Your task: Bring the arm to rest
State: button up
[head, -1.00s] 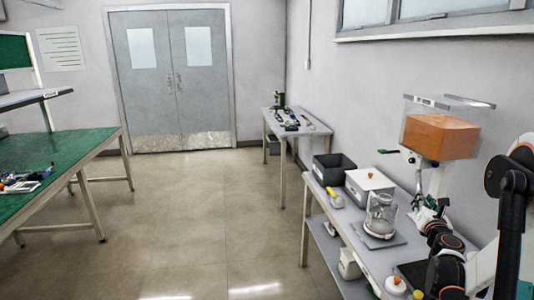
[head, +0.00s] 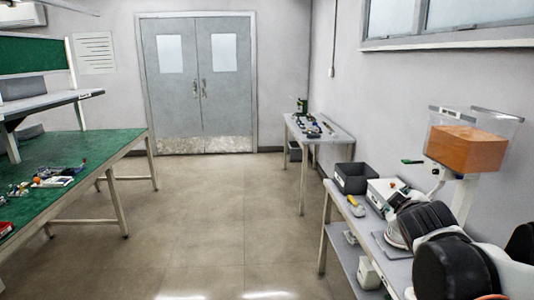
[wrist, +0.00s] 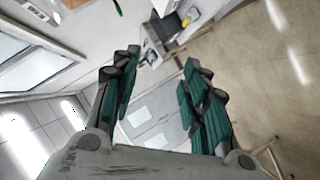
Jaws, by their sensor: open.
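My gripper (wrist: 160,70) shows in the wrist view with its two green-padded fingers spread apart and nothing between them. It is in the air, with the double door (wrist: 152,125) visible beyond and between the fingers. In the head view my black and white arm links fill the lower right corner, in front of the right-hand bench (head: 336,208). The gripper itself cannot be made out in the head view. My arm hides the near part of that bench and most of what stands there.
The right bench holds a dark grey bin (head: 352,180), a white box (head: 384,190), a yellow-handled tool (head: 355,205) and a hopper with an orange block (head: 466,147). A small table (head: 333,136) stands behind. A green-topped bench (head: 95,155) is left. The middle floor is clear.

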jog(key=s+a+f+m+g+y, duration=0.1)
jog(key=s+a+f+m, duration=0.1)
jog(key=s, duration=0.5)
jog(key=s+a+f+m+g+y, duration=0.2)
jog(key=s+a+f, duration=0.3)
jog(key=s, duration=0.2)
jog(key=s+a+f+m+g+y, duration=0.1)
jog(key=s+a+f+m+g, duration=0.1)
jog(key=s, duration=0.4)
jog(key=shift+s+a+f+m+b, duration=0.2)
jog(key=shift+a+f, duration=0.25)
jog(key=shift+a, duration=0.15)
jog(key=shift+s+a+f+m+b, duration=0.1)
jog(key=shift+s+a+f, duration=0.1)
jog(key=shift+a+f, duration=0.3)
jog(key=shift+c, duration=0.2)
jog(key=shift+s+a+f+g, duration=0.1)
jog(key=shift+s+a+g, duration=0.15)
jog(key=shift+s+g, duration=0.05)
jog(key=c, duration=0.5)
grip_shut()
